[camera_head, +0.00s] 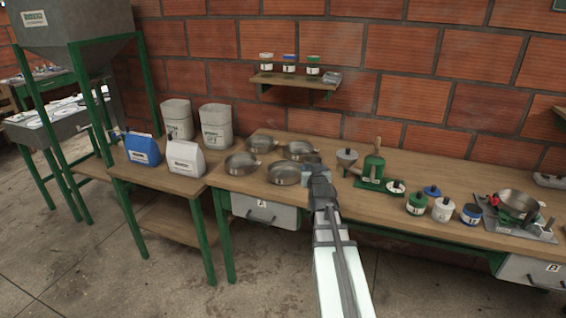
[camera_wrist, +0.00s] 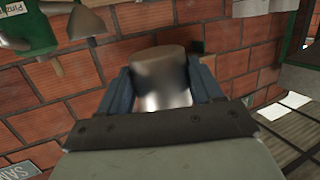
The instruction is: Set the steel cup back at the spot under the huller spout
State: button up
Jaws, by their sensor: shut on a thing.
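My gripper (camera_head: 316,172) is over the bench, just right of the steel pans. In the wrist view my gripper (camera_wrist: 160,95) is shut on the steel cup (camera_wrist: 160,80), which sits between the two blue-grey fingers. In the head view the cup is mostly hidden by my gripper; I cannot tell whether it touches the bench. The green huller (camera_head: 374,166) stands on a green base to the right of my gripper. Part of a green machine with a grey spout also shows at upper left of the wrist view (camera_wrist: 28,30). The spot under the spout is not clearly visible.
Several shallow steel pans (camera_head: 284,173) lie left of my gripper. A grey funnel-shaped piece (camera_head: 346,157) stands between my gripper and the huller. A wall shelf (camera_head: 296,80) hangs above.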

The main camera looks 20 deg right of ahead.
jog(key=s+d+f+m+h, duration=0.1)
jog(key=s+d+f, duration=0.2)
jog(key=d, duration=0.2)
jog(key=s+d+f+m+g+h, duration=0.1)
jog(key=s+d+f, duration=0.2)
jog(key=d, duration=0.2)
jog(key=s+d+f+g+h, duration=0.1)
jog(key=s+d+f, duration=0.2)
jog(key=d, duration=0.3)
jog(key=shift+s+f+m, duration=0.3)
jog(key=shift+m, duration=0.1)
jog(key=shift+s+d+f, duration=0.75)
jog(key=shift+d, duration=0.25)
jog(key=shift+s+d+f, duration=0.25)
jog(key=shift+d+f, duration=0.15)
jog(key=shift+f, duration=0.1)
jog(key=shift+w+f, duration=0.15)
jog(key=shift+w, duration=0.1)
jog(key=shift+w+r+t, duration=0.2)
jog(key=shift+t, duration=0.1)
jog(key=shift+w+d+r+n+y, duration=0.1)
jog(key=shift+w+r+n+y, duration=0.1)
jog(key=shift+r, duration=0.25)
jog(key=shift+w+d+r+n+y, duration=0.1)
jog(key=shift+r+n+y, duration=0.1)
jog(key=shift+r, duration=0.25)
jog(key=shift+d+r+n+t+y, duration=0.2)
jog(key=shift+r+n+t+y, duration=0.05)
jog(key=shift+n+t+y, duration=0.05)
jog(key=shift+f, duration=0.15)
